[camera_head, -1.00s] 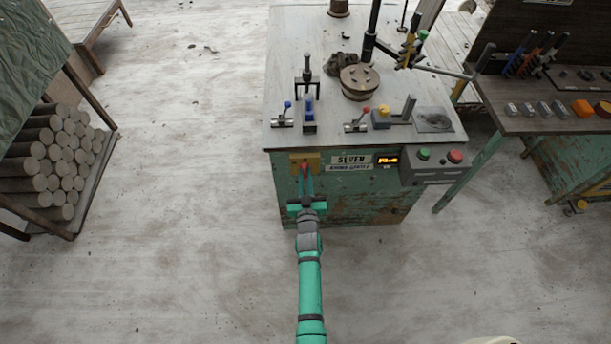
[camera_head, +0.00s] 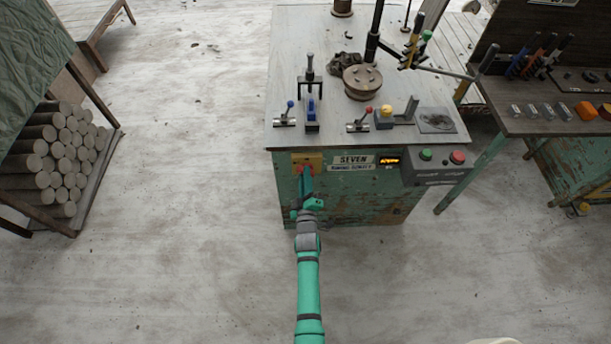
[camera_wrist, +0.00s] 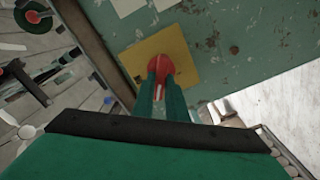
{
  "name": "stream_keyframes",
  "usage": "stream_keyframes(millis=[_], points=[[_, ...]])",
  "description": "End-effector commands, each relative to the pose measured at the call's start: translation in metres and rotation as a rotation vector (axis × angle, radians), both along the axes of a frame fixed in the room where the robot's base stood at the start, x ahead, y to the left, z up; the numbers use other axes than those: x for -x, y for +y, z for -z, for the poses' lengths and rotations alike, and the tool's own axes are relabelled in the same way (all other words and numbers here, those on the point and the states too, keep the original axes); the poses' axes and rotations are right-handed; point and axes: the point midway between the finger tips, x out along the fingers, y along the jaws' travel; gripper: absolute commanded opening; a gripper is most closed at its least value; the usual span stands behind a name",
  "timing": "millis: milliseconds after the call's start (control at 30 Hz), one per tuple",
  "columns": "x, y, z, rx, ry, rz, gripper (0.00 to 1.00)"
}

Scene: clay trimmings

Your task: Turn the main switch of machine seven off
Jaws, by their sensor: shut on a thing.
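Machine seven (camera_head: 350,195) is a worn green cabinet with a grey top and a "SEVEN" label (camera_head: 354,160) on its front. Its main switch is a red knob (camera_wrist: 161,67) on a yellow plate (camera_wrist: 185,52), seen close in the wrist view. In the head view the yellow plate (camera_head: 313,158) sits at the upper left of the front face, and my gripper (camera_head: 306,172) reaches it from below. In the wrist view my gripper (camera_wrist: 160,82) has its two green fingers shut on the red knob, covering part of it. A small lit orange display (camera_head: 389,161) shows right of the label.
A grey box with a green button (camera_head: 426,154) and a red button (camera_head: 457,157) is right of the display. Small levers and clamps stand on the machine top. A second bench (camera_head: 540,122) is at right, stacked clay cylinders (camera_head: 60,155) at left. The floor between is clear.

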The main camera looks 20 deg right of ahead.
Motion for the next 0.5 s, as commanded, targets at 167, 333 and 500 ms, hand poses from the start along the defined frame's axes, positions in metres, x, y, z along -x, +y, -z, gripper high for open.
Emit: stream_keyframes(millis=[167,333,500], points=[[0.0009,-0.0002,0.0029,0.157,0.048,0.002,0.00],[0.0008,0.0003,0.0045,0.301,0.089,0.002,0.00],[0.0008,0.0006,0.0056,0.421,0.124,0.002,0.00]])
